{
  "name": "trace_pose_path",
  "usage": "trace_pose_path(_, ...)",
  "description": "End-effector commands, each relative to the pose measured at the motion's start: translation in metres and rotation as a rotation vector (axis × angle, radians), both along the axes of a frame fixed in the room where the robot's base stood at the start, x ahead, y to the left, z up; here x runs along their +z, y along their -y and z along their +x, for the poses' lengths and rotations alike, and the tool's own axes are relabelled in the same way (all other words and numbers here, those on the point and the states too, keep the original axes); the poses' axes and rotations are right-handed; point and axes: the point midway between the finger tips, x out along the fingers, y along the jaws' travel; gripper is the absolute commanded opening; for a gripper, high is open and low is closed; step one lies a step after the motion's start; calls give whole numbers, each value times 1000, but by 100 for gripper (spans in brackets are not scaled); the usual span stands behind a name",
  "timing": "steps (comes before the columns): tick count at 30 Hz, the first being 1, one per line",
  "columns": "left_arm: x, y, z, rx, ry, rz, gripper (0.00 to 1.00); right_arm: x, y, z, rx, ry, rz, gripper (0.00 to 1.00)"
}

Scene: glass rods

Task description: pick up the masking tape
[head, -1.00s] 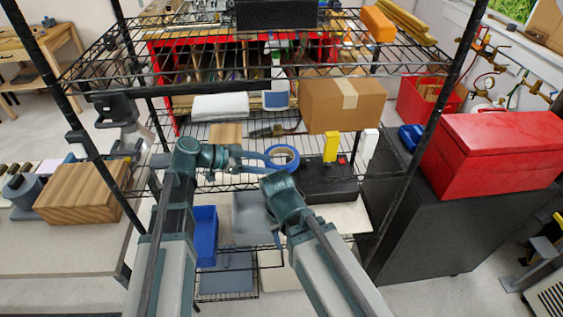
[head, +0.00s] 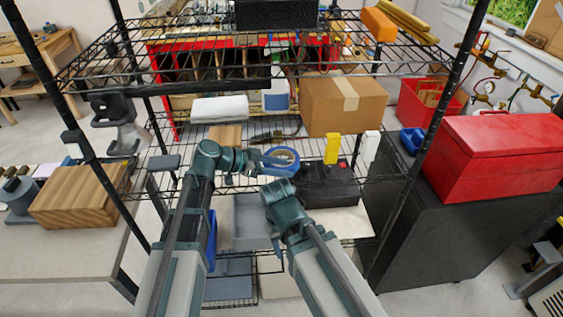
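The masking tape (head: 290,154) is a blue roll with a pale core. It is at the middle wire shelf, left of a black box. My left gripper (head: 268,163) comes in from the left and reaches the left side of the roll, overlapping it in the head view. Its fingers are small and partly merge with the roll, so I cannot tell whether they are open or shut on it. My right arm comes up from below and ends just under the roll; its gripper cannot be made out.
The black box (head: 325,186) sits right of the roll, with a yellow object (head: 332,148) and a white object (head: 371,146) behind it. Shelf posts and an upper wire shelf frame the space.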

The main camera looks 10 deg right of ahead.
Motion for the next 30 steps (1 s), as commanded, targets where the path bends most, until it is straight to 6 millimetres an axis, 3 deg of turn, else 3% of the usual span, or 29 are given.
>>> trace_pose_path(1,0,0,0,0,0,0,40,0,0,0,0,0,0,50)
trace_pose_path(8,0,0,0,0,0,0,0,0,0,0,0,0,0,50)
trace_pose_path(22,2,0,0,0,0,0,0,2,0,0,0,0,0,50)
trace_pose_path(30,21,0,0,0,0,0,0,21,0,0,1,0,0,50)
